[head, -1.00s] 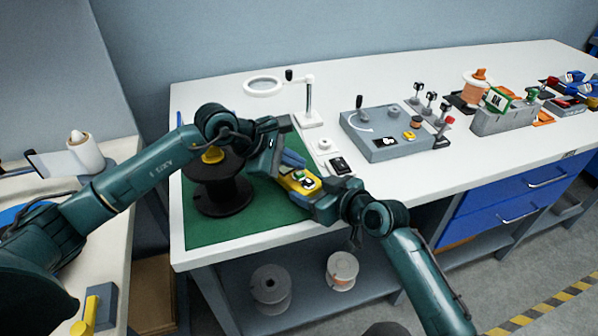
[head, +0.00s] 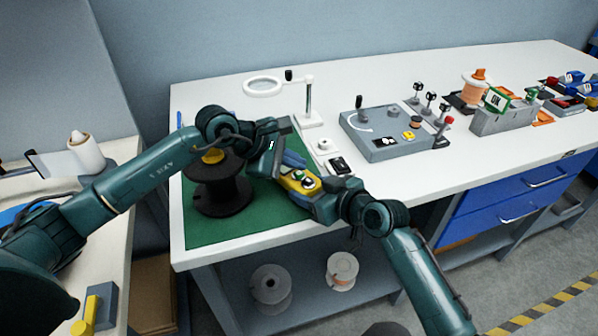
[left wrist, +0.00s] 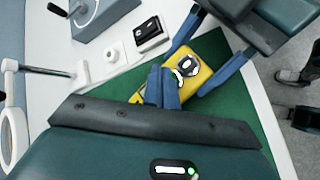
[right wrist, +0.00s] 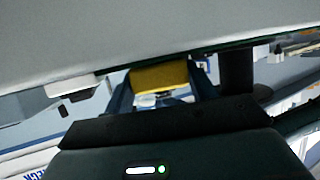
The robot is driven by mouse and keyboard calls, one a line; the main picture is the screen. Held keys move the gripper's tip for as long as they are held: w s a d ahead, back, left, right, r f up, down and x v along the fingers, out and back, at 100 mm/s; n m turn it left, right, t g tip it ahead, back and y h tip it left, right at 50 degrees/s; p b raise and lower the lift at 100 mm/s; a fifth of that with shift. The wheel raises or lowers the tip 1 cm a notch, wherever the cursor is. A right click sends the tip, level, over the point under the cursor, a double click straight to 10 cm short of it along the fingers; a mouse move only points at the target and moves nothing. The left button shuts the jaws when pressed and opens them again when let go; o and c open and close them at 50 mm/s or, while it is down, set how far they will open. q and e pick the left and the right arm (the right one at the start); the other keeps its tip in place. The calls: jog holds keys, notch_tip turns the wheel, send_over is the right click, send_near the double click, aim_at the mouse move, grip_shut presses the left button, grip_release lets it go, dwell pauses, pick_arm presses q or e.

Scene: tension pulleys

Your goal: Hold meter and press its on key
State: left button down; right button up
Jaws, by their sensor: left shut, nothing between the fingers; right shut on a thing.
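The yellow meter (head: 298,184) is above the green mat (head: 225,232) near the table's front edge, with a dark round part and light spots on its face. My right gripper (head: 306,187) is shut on it from the right; the meter's yellow body also shows between the fingers in the right wrist view (right wrist: 160,76). My left gripper (head: 290,160) is shut and empty, its blue fingertips at the meter's face. In the left wrist view the closed fingers (left wrist: 162,85) overlap the meter (left wrist: 196,75) beside its round dial. Whether they touch a key is hidden.
A black spool (head: 218,190) stands on the mat left of the meter. A magnifier stand (head: 309,105) and a grey control box (head: 385,135) are behind. A small black device (head: 341,165) lies just right of the mat. The white table front right is clear.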

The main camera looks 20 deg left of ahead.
pick_arm(q)
jog(key=shift+s+a+f, duration=0.15)
jog(key=shift+f, duration=0.35)
jog(key=shift+s+a+f, duration=0.15)
jog(key=shift+f, duration=0.3)
pick_arm(e)
jog(key=shift+w, duration=0.1)
pick_arm(q)
jog(key=shift+a+r+g, duration=0.1)
jog(key=shift+g, duration=0.2)
jog(key=shift+a+r, duration=0.1)
jog(key=shift+a, duration=0.05)
jog(key=shift+r, duration=0.4)
notch_tip(320, 180, up, 4)
jog(key=shift+w+f, duration=0.1)
pick_arm(e)
jog(key=shift+a+f, duration=0.1)
jog(key=shift+a, duration=0.1)
pick_arm(q)
jog(key=shift+r, duration=0.55)
pick_arm(e)
jog(key=shift+d, duration=0.1)
